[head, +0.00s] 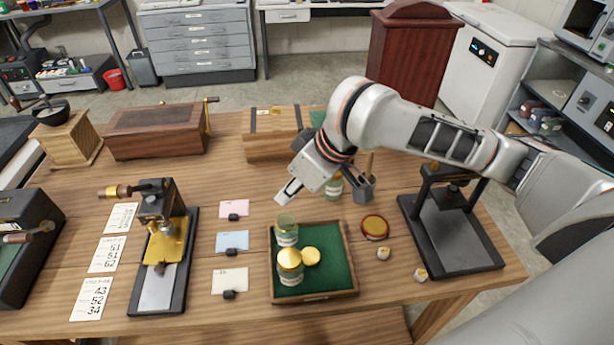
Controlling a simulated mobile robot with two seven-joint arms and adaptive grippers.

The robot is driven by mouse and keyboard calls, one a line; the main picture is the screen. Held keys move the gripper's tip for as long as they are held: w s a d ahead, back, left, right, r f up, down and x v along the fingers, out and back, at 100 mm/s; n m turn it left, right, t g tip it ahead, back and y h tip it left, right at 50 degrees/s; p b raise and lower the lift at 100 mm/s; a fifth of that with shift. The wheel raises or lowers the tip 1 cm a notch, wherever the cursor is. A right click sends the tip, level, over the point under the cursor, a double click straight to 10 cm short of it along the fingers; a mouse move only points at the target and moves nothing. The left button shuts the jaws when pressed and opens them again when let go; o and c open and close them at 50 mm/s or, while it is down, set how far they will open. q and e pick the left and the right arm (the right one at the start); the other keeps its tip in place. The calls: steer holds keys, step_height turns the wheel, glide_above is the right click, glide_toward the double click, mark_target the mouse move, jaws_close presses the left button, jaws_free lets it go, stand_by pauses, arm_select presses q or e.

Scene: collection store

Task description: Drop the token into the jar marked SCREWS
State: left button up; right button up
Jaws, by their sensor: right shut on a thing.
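My right gripper (288,194) reaches in from the right and is shut, its fingertips above and behind the green-lined tray (354,272). What it grips is too small or hidden to make out; no token shows clearly elsewhere. In the tray, a glass jar (287,236) without a visible lid stands at the back left. A jar with a yellow lid (290,265) stands in front of it, and a yellow round lid (311,256) is beside it. Another jar (334,188) stands behind the tray, partly hidden by my right gripper. Jar labels are unreadable, so I cannot tell which says SCREWS. My left gripper is not in view.
A red-rimmed round dish or lid (375,228) and two small pieces (383,253) (421,274) lie right of the tray. A black press (452,230) stands at the right, a brass one (162,240) at the left. Cards (232,242) lie between. Wooden boxes (155,131) line the back.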

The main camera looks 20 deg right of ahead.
steer(key=shift+w+a+f, duration=0.1)
steer(key=shift+a, duration=0.15)
steer(key=shift+f+b, duration=0.3)
steer(key=shift+f, duration=0.3)
steer(key=shift+f+b, duration=0.4)
steer(key=shift+b, duration=0.05)
steer(key=shift+f+b, duration=0.7)
steer(key=shift+b, duration=0.45)
steer(key=shift+f+b, duration=0.35)
steer(key=shift+b, duration=0.25)
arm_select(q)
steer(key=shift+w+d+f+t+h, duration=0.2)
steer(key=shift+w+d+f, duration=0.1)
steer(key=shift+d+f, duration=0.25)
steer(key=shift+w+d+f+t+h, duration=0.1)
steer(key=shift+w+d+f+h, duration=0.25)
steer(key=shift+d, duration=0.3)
arm_select(e)
steer(key=shift+f, duration=0.95)
